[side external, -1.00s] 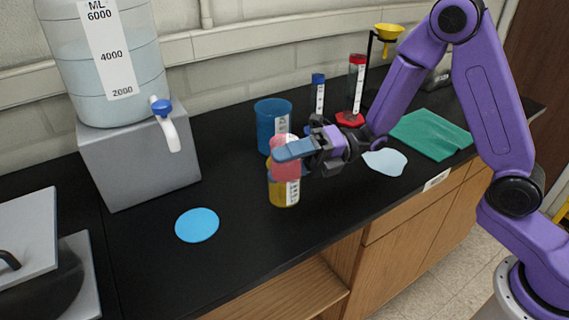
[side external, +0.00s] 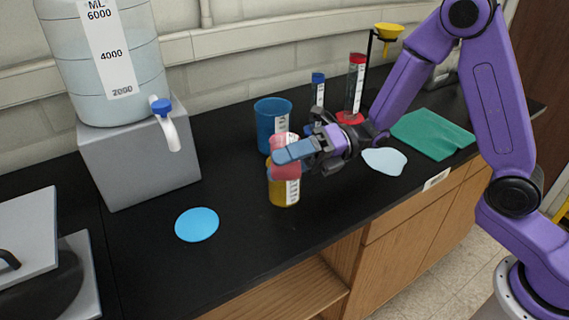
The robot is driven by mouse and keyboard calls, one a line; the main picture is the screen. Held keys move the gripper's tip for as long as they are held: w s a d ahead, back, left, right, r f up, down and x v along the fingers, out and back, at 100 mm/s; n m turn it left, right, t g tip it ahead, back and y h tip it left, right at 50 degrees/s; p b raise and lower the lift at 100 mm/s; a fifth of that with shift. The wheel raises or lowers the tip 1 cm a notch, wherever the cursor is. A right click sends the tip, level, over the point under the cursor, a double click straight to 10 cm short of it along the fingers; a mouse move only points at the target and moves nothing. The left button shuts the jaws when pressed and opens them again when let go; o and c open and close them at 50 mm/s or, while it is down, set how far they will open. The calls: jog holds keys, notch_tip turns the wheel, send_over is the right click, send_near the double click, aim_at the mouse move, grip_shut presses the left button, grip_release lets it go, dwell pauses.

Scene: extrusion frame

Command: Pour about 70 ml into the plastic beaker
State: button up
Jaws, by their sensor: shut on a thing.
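My gripper (side external: 294,156) is shut on a translucent pink cup-like container (side external: 284,169), with a blue-grey finger across its front. A yellow beaker (side external: 284,192) with a white scale label stands on the black bench directly below and partly behind the pink container. The pink container overlaps the yellow beaker's upper part, and I cannot tell whether they touch. A blue beaker (side external: 271,114) with a white label stands upright behind them. Which of these is the plastic beaker is not clear. No stream of liquid can be made out, and the levels are too small to read.
A large carboy (side external: 130,70) with a blue-handled spigot (side external: 167,122) stands on a grey block (side external: 140,170) at left. A blue disc (side external: 197,224) lies on open bench. Blue-capped and red-capped tubes (side external: 355,88), a pale puddle-like patch (side external: 384,161) and a green cloth (side external: 432,134) are right.

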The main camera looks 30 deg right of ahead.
jog(key=shift+f+n+h, duration=0.15)
jog(key=shift+n+h, duration=0.15)
jog(key=shift+n, duration=0.2)
jog(key=shift+f+n, duration=0.1)
jog(key=shift+n, duration=0.4)
jog(key=shift+r+n+h, duration=0.3)
jog(key=shift+n+h, duration=0.2)
jog(key=shift+f, duration=0.1)
jog(key=shift+s+a+f+n, duration=0.1)
jog(key=shift+f+n, duration=0.15)
jog(key=shift+n, duration=0.25)
jog(key=shift+s+a+f+n+t+h, duration=0.3)
jog(key=shift+s+f+n+h, duration=0.3)
jog(key=shift+f, duration=0.55)
jog(key=shift+s+a+f+n+t+h, duration=0.25)
jog(key=shift+s+f+n+t, duration=0.2)
jog(key=shift+f+n, duration=0.5)
jog(key=shift+s+a+f+n+t+h, duration=0.3)
jog(key=shift+s+f+n+h, duration=0.2)
jog(key=shift+f, duration=0.8)
jog(key=shift+s+a+f+n+t+b, duration=0.2)
jog(key=shift+s+n+t+b, duration=0.15)
jog(key=shift+n, duration=0.2)
